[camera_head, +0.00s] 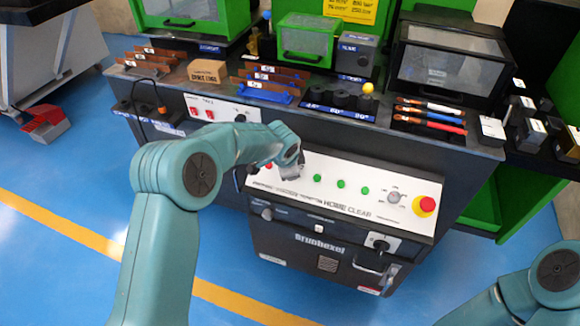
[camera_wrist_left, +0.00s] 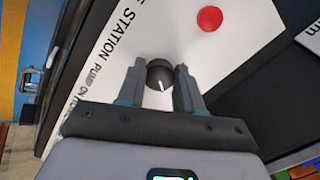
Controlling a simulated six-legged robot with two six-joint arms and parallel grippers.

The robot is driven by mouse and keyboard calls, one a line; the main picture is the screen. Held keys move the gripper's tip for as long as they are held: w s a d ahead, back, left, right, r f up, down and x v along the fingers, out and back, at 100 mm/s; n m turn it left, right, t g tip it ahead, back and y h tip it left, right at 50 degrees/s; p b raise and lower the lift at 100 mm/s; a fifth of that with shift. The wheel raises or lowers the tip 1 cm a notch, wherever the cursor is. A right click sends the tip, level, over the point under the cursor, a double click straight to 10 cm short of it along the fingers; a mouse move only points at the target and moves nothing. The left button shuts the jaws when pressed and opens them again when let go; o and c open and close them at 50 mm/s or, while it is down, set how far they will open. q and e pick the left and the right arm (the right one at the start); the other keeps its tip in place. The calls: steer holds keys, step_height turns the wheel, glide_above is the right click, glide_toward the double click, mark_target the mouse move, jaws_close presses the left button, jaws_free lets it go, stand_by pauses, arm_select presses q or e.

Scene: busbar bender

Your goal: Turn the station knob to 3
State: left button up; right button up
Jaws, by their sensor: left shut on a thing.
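The station knob (camera_wrist_left: 160,75) is small, round and black, with a white pointer line. It sits on the white panel (camera_wrist_left: 110,60) beside the printed word STATION. My left gripper (camera_wrist_left: 160,72) is shut on the knob, one finger on each side. In the left wrist view the pointer line points down, towards the gripper's body. I cannot read any position numbers around the knob. In the head view my left gripper (camera_head: 291,170) is at the left part of the console panel (camera_head: 330,204) and hides the knob. My right gripper is out of view.
A red button (camera_wrist_left: 209,19) is close to the knob. Green buttons (camera_head: 341,184), a grey selector (camera_head: 393,198) and a red emergency stop (camera_head: 426,205) lie to the right on the panel.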

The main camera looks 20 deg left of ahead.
arm_select(q)
steer(key=shift+w+m+p, duration=0.1)
steer(key=shift+m+p, duration=0.2)
steer(key=shift+m, duration=0.7)
steer(key=shift+d, duration=0.1)
steer(key=o, duration=1)
steer(key=shift+o, duration=0.2)
steer(key=p+v, duration=0.2)
steer(key=v, duration=1.4)
steer(key=shift+s, duration=0.2)
